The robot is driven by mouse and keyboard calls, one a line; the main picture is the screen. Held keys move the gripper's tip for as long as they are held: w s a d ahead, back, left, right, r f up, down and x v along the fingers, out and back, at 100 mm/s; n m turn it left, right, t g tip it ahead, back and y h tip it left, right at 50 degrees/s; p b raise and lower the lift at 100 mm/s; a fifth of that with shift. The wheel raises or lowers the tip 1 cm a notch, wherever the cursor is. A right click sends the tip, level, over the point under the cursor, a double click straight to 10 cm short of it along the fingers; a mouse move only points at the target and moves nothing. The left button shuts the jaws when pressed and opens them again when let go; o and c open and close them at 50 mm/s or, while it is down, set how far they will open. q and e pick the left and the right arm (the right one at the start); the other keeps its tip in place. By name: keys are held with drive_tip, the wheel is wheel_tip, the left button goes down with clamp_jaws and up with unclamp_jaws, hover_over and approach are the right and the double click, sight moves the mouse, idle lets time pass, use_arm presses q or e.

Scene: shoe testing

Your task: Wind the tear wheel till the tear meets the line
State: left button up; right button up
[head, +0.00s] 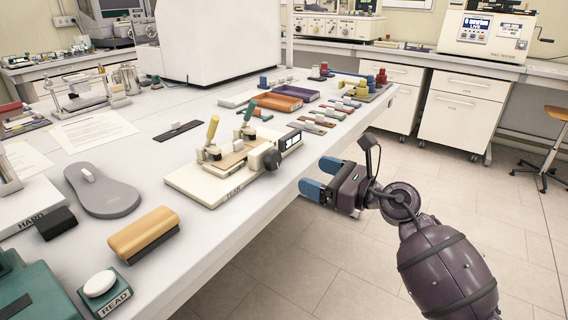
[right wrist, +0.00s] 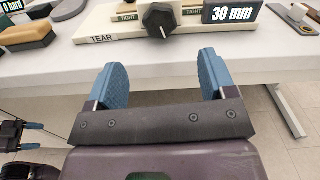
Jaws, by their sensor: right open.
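The tear tester (head: 200,184) is a cream base marked TEAR near the table's front edge; it also shows in the right wrist view (right wrist: 125,33). A tan strip (head: 232,158) lies between its clamps, with a yellow lever (head: 212,130) and a green lever (head: 249,110). The tear wheel (head: 272,159) is a black knob on its front, seen in the right wrist view (right wrist: 160,20) just beyond my fingers. My right gripper (head: 320,178) is open and empty, off the table edge, apart from the wheel. The tear and line are too small to tell. My left gripper (right wrist: 32,138) shows partly, its opening unclear.
The display (right wrist: 232,13) reads 30 mm. A tan-topped brush-like block (head: 144,231), a grey sole (head: 103,193) and a READ button (head: 99,284) lie to the left. Trays (head: 275,103) and coloured samples stand behind. The floor by my right arm is clear.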

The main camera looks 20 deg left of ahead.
sight(277, 161)
drive_tip(key=x, duration=0.4)
drive_tip(key=b+x, duration=0.1)
drive_tip(key=x, duration=0.3)
drive_tip(key=shift+a+f, duration=0.15)
drive_tip(key=shift+f, duration=0.1)
drive_tip(key=shift+w+a+b, duration=0.25)
drive_tip(key=shift+a+b, duration=0.1)
drive_tip(key=shift+a, duration=0.2)
drive_tip(key=shift+a+r, duration=0.15)
use_arm(q)
drive_tip(key=shift+w+d+f+m, duration=0.2)
drive_tip(key=shift+w+d+m, duration=0.1)
drive_tip(key=shift+w, duration=0.2)
